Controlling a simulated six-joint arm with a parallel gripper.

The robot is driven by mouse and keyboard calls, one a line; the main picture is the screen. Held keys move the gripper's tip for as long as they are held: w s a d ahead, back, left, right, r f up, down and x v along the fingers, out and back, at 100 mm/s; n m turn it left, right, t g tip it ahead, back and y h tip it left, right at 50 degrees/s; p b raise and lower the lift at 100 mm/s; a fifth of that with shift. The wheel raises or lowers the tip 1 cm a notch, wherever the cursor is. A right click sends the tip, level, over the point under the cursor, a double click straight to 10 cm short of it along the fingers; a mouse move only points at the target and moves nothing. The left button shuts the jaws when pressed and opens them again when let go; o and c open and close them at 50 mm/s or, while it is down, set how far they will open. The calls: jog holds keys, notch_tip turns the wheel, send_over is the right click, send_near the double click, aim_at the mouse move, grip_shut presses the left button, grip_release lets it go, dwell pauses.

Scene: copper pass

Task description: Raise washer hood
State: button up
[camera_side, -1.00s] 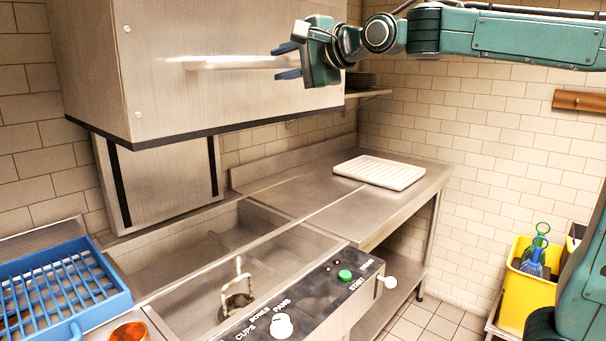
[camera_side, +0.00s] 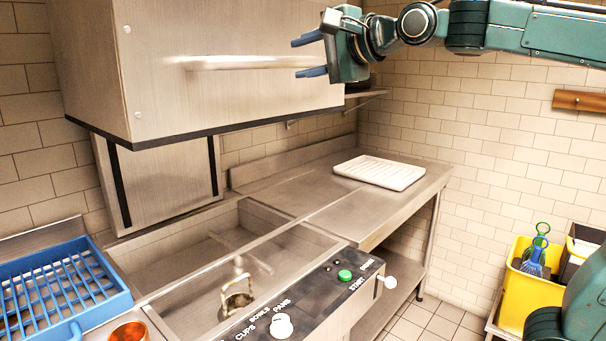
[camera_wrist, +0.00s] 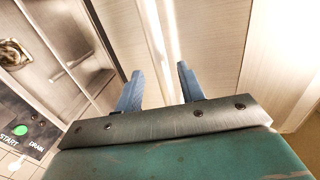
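The washer hood (camera_side: 215,80) is a large steel box, raised well above the wash basin (camera_side: 215,290). A long bar handle (camera_side: 250,63) runs across its front. My gripper (camera_side: 310,55) is at the right end of the handle, its two blue fingers open, one above and one below the bar's level. The fingers hold nothing and look clear of the handle. In the wrist view the open fingers of my gripper (camera_wrist: 157,88) point toward the bright handle bar (camera_wrist: 163,35), which passes between their lines.
A blue rack (camera_side: 60,285) and a copper-coloured cup (camera_side: 130,331) are at the lower left. A white ribbed tray (camera_side: 380,171) lies on the steel counter (camera_side: 300,180). The control panel (camera_side: 320,300) has a green button. A yellow bin (camera_side: 530,290) stands at the right.

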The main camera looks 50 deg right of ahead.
jog(key=s+r, duration=0.1)
jog(key=s, duration=0.7)
jog(key=shift+s+r, duration=0.2)
jog(key=shift+r, duration=0.1)
jog(key=s+f+n+g, duration=0.3)
jog(key=s+f+n, duration=0.3)
jog(key=f, duration=0.3)
jog(key=s+f+n+g, duration=0.3)
jog(key=s+f+n, duration=0.3)
jog(key=f, duration=0.4)
jog(key=s+f+n+g, duration=0.4)
jog(key=s+f+n, duration=0.2)
jog(key=f, duration=0.4)
jog(key=shift+d+f, duration=0.15)
jog(key=shift+d, duration=0.3)
